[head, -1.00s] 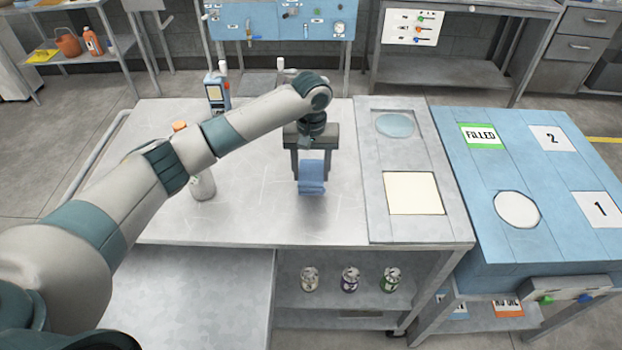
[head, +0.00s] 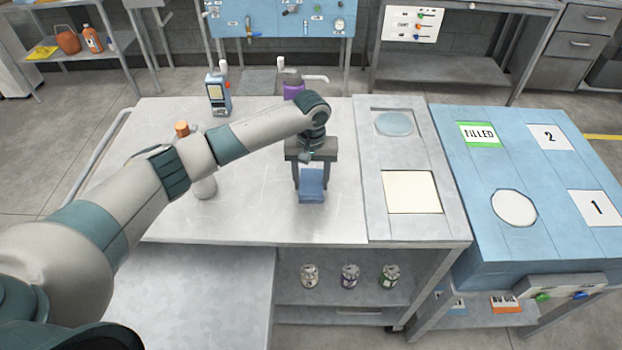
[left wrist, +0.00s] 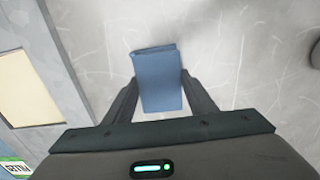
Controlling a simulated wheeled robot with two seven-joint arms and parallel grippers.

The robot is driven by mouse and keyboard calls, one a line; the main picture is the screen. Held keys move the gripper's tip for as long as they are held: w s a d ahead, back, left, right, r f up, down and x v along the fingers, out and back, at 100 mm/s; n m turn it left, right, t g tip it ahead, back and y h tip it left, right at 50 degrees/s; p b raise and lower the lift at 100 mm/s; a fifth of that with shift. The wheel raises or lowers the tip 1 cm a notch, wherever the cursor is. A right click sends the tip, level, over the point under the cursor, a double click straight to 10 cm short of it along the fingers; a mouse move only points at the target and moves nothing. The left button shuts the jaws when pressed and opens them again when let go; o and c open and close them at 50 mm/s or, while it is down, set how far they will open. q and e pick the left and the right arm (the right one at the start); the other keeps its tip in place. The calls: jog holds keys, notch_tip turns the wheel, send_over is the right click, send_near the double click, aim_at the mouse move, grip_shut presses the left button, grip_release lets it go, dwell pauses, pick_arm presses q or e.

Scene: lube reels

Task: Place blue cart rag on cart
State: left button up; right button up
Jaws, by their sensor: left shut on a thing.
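The blue rag (head: 312,184) is a small folded block over the metal cart top (head: 250,215). My left gripper (head: 311,190) points down and is shut on the rag, with one finger at each side of it. In the left wrist view the rag (left wrist: 158,80) sits between the two fingers (left wrist: 160,100) and sticks out past their tips. Whether the rag touches the cart top or hangs just above it I cannot tell. My right gripper is not in view.
A tray panel with a cream square (head: 412,192) and a round blue disc (head: 394,124) lies right of the rag. Bottles (head: 203,185) and a blue-grey device (head: 218,92) stand on the cart. A blue table (head: 465,185) adjoins at right. Several cans (head: 350,276) sit on the shelf below.

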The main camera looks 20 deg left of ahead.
aim_at(311, 182)
pick_arm(q)
jog(key=o, duration=1.1)
jog(key=shift+f, duration=0.1)
jog(key=shift+c, duration=0.2)
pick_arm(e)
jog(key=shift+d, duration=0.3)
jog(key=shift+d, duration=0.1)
pick_arm(q)
notch_tip(311, 182, up, 12)
jog(key=b, duration=0.4)
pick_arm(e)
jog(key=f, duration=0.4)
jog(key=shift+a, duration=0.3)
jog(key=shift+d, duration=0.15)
